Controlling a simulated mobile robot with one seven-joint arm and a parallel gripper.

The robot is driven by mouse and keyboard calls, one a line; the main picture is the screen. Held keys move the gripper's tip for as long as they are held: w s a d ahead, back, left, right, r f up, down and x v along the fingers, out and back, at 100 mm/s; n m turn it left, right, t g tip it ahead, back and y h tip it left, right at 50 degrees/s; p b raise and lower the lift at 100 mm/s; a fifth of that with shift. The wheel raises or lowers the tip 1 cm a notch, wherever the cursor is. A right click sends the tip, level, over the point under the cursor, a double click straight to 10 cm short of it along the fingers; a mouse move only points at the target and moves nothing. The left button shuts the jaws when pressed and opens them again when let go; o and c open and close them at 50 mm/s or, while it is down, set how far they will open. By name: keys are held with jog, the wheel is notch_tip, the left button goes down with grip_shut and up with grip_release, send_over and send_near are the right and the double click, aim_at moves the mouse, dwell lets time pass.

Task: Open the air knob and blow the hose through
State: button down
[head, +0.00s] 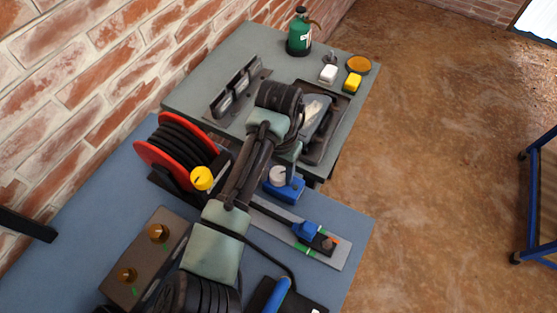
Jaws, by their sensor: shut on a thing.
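A pale round knob (278,175) sits on a blue valve body (284,190) near the far edge of the blue bench. My gripper (291,165) points down at this knob and is shut on it, as far as the view shows; my wrist and arm largely hide the fingertips. A black hose (182,143) is wound on a red reel (149,156) to the left. A yellow knob (201,178) stands beside the reel, clear of my gripper. Which knob is the air knob cannot be read from markings.
A grey strip with a blue block (306,231) lies on the blue bench (352,222). A brown box with brass fittings (127,274) is front left. The grey-green bench (212,67) behind holds a green canister (299,36) and a dark tray. The floor at right is open.

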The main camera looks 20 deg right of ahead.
aim_at(279, 173)
jog(key=n+p, duration=0.4)
jog(key=shift+s+r+n, duration=0.1)
jog(key=shift+r+n, duration=0.1)
jog(key=shift+n, duration=0.1)
jog(key=shift+f+n+p, duration=0.15)
jog(key=shift+n+p, duration=1.15)
jog(key=shift+n, duration=0.6)
jog(key=shift+c, duration=1.4)
grip_release()
notch_tip(279, 173, up, 13)
